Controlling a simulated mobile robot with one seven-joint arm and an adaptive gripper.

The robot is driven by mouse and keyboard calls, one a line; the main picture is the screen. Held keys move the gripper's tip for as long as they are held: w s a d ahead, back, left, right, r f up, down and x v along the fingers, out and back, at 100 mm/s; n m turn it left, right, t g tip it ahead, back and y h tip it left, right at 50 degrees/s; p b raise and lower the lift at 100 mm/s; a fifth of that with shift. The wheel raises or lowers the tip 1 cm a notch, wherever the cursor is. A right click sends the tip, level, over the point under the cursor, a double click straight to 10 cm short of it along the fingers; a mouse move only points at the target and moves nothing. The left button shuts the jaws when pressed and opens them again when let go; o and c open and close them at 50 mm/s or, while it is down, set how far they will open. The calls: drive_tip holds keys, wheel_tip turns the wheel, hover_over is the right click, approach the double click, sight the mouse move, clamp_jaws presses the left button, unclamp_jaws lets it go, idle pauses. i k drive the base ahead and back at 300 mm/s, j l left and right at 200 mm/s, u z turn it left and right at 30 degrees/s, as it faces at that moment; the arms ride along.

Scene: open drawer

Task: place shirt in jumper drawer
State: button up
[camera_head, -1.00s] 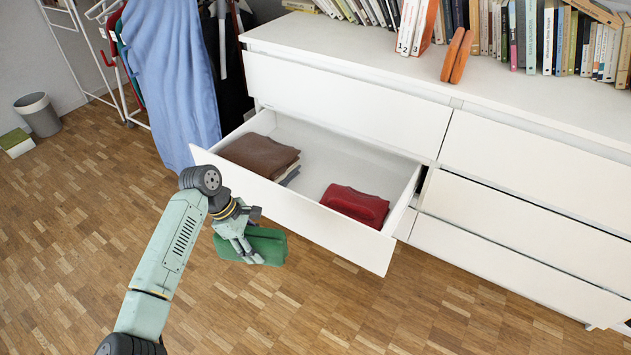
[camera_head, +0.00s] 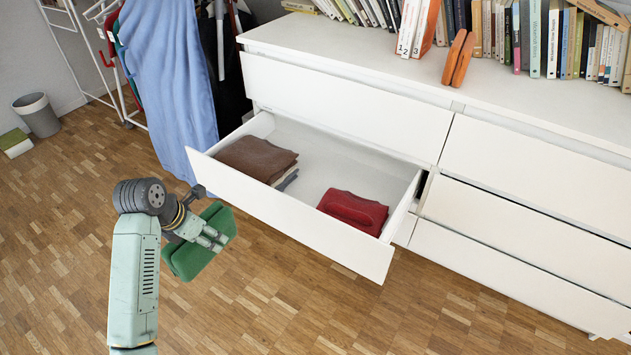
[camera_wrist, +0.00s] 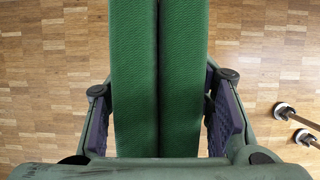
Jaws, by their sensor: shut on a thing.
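A folded green shirt (camera_head: 188,258) is held in my gripper (camera_head: 212,240), left of the open drawer and in front of it. In the wrist view the green shirt (camera_wrist: 182,80) stands between the two fingers (camera_wrist: 160,110), its fold line running lengthwise. The open drawer (camera_head: 290,212) of the white dresser holds a folded brown garment (camera_head: 256,158) with a grey one partly under it at the left, and a folded red garment (camera_head: 352,208) at the right. Bare drawer floor shows between and behind them.
A blue cloth (camera_head: 168,80) hangs from a clothes rack beside the drawer's left end. Books (camera_head: 590,45) and an orange object (camera_head: 458,58) stand on the dresser top (camera_head: 380,60). A grey bin (camera_head: 37,115) stands far left. The wooden floor around my arm is clear.

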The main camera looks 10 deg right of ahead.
sight(304, 197)
drive_tip(key=i+l, duration=0.35)
drive_tip(key=l, duration=0.15)
drive_tip(key=i+l, duration=0.3)
drive_tip(key=l, duration=0.2)
drive_tip(key=i+l, duration=0.35)
drive_tip(key=l, duration=0.15)
